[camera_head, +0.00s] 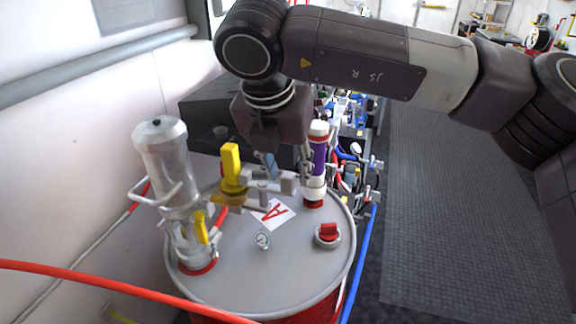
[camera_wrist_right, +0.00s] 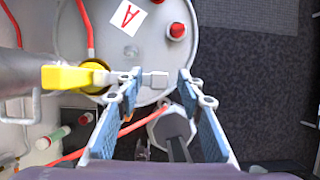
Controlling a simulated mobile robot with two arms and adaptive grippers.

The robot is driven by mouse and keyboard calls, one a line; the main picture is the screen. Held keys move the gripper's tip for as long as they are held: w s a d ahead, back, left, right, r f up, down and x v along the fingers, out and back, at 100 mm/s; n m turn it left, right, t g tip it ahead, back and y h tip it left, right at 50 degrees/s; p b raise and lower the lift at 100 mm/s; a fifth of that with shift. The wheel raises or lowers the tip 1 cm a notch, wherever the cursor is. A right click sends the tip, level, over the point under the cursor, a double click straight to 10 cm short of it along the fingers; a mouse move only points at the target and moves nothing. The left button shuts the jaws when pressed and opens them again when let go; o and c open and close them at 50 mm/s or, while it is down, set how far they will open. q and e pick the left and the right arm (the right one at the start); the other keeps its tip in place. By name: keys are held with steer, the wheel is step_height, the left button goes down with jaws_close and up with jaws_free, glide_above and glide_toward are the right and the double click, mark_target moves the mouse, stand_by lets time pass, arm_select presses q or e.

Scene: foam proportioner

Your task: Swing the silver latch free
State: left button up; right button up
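A silver latch-like bar with a square end (camera_wrist_right: 155,80) sticks out sideways from the brass fitting under a yellow handle (camera_head: 231,166). The same yellow handle shows in the wrist view (camera_wrist_right: 72,77). My right gripper (camera_head: 288,165) comes down from above, over the bar at the back part of the drum lid. In the wrist view its blue-padded fingers (camera_wrist_right: 160,77) are apart, one on either side of the bar's square end. A gap shows at the right finger; contact at the left finger is unclear. My left gripper is not in view.
The grey drum lid (camera_head: 290,275) carries a silver pump cylinder (camera_head: 163,165), a small gauge (camera_head: 262,240) and a red-capped bung (camera_head: 327,234). A purple-and-white cylinder (camera_head: 318,165) stands close right of the gripper. A red hose (camera_head: 110,285) crosses in front. Floor at right is clear.

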steer(key=shift+x, duration=0.85)
jaws_close()
steer(key=shift+w+f+n+b, duration=0.15)
steer(key=shift+n+b, duration=0.15)
steer(key=shift+b, duration=0.15)
steer(key=shift+w+a+n+g+y+b, duration=0.25)
steer(key=shift+w+n+y+b, duration=0.6)
steer(key=shift+n, duration=1.3)
steer(key=shift+w+a+n+g+y+b, duration=0.25)
steer(key=shift+w+n+y+b, duration=0.6)
steer(key=shift+n, duration=1.25)
steer(key=shift+w+a+n+g+y+b, duration=0.1)
steer(key=shift+w+a+n+y+b, duration=0.45)
steer(key=shift+n, duration=1.6)
steer(key=shift+w+d+y+b, duration=0.2)
steer(key=shift+w+y+b, duration=0.05)
steer(key=shift+w+b, duration=0.1)
